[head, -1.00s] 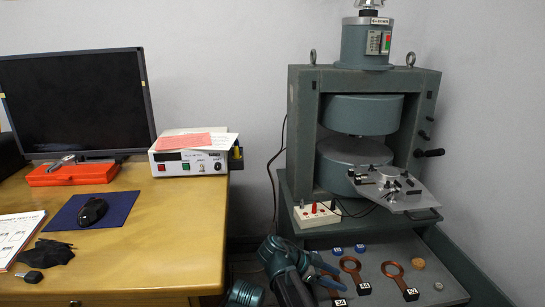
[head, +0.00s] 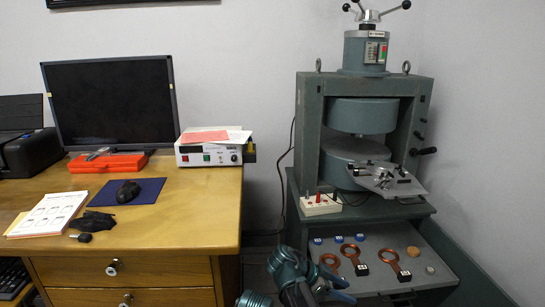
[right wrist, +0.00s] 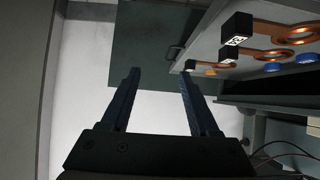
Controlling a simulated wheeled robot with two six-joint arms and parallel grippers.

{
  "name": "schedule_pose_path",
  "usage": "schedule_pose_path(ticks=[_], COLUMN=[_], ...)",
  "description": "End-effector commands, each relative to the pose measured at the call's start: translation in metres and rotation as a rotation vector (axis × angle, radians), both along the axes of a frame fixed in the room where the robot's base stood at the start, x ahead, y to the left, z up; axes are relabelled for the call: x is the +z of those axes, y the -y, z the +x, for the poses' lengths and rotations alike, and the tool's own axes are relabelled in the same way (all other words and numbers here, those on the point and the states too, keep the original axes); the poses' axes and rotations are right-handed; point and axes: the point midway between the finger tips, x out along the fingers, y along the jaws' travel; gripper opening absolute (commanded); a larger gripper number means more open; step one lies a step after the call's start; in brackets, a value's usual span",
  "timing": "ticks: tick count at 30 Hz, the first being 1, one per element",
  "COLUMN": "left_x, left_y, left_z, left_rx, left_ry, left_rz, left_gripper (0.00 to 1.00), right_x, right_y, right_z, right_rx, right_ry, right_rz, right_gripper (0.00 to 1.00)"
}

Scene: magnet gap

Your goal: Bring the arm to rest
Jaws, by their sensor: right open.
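My right arm (head: 290,270) comes up from the bottom edge in the head view, in front of the open drawer. Its gripper (head: 340,288) is at the drawer's near left side. In the right wrist view the two dark blue fingers of the right gripper (right wrist: 160,73) are spread apart with nothing between them. They point over the pale floor, beside the drawer's edge. My left gripper is in neither view.
The drawer (head: 385,284) holds copper coils (head: 391,261) with black tags and blue caps (head: 338,239). The magnet (head: 362,130) stands above, with a metal stage (head: 388,179) at its gap. A wooden desk (head: 170,220) stands at left.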

Motion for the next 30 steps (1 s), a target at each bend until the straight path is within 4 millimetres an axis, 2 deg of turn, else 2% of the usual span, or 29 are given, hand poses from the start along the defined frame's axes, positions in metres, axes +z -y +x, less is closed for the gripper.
schedule_pose_path(ticks=[11, 17, 23, 30], left_x=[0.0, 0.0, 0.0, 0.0], left_y=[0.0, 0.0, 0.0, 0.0], left_z=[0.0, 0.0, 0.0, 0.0], left_rx=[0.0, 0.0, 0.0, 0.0], left_ry=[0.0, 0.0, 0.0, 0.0], left_rz=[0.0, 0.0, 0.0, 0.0], left_gripper=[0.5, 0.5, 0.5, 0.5], right_x=[-0.021, -0.04, -0.064, -0.087], right_y=[0.007, 0.01, 0.007, -0.008], right_z=[-0.016, -0.031, -0.054, -0.079], right_rx=[0.119, 0.254, 0.497, 0.902], right_ry=[-0.18, -0.331, -0.518, -0.676], right_rz=[0.11, 0.22, 0.386, 0.572], right_gripper=[0.61, 0.61, 0.61, 0.61])
